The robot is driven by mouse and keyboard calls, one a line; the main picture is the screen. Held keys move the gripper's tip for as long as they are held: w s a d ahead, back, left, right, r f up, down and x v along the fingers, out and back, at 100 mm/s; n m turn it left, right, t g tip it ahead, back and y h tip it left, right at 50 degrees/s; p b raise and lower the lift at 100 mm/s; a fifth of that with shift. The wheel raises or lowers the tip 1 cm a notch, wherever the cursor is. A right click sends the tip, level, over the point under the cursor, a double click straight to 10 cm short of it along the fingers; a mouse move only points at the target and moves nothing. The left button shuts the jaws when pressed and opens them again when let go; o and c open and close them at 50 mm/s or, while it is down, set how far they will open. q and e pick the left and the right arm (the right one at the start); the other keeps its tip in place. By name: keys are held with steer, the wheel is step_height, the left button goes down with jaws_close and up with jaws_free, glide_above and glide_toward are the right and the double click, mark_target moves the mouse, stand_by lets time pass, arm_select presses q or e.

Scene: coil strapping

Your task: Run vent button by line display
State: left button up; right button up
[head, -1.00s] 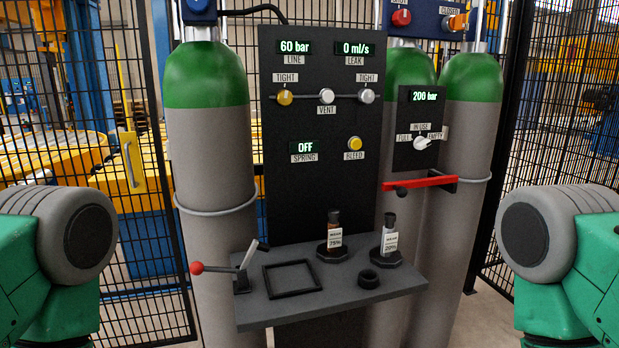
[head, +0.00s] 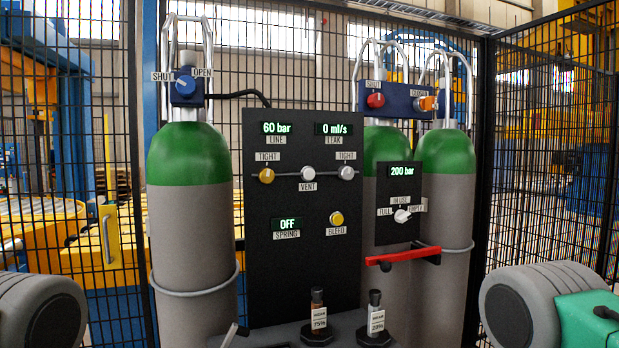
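The black panel (head: 262,210) stands in the middle of the head view. Its line display (head: 276,128) reads 60 bar and its leak display (head: 333,129) reads 0 ml/s. The white vent button (head: 307,173) sits on a thin pipe between a yellow tight fitting (head: 266,176) and a grey tight fitting (head: 346,172). Below are the spring display (head: 286,223), reading OFF, and the yellow bleed button (head: 337,218). Neither gripper is in view.
Green-topped cylinders (head: 187,230) flank the panel. A blue shut/open valve (head: 185,86) tops the left one. A 200 bar panel (head: 399,203) with a selector and a red lever (head: 402,256) sits right. Two small bottles stand on the shelf (head: 290,336). Mesh fencing is behind.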

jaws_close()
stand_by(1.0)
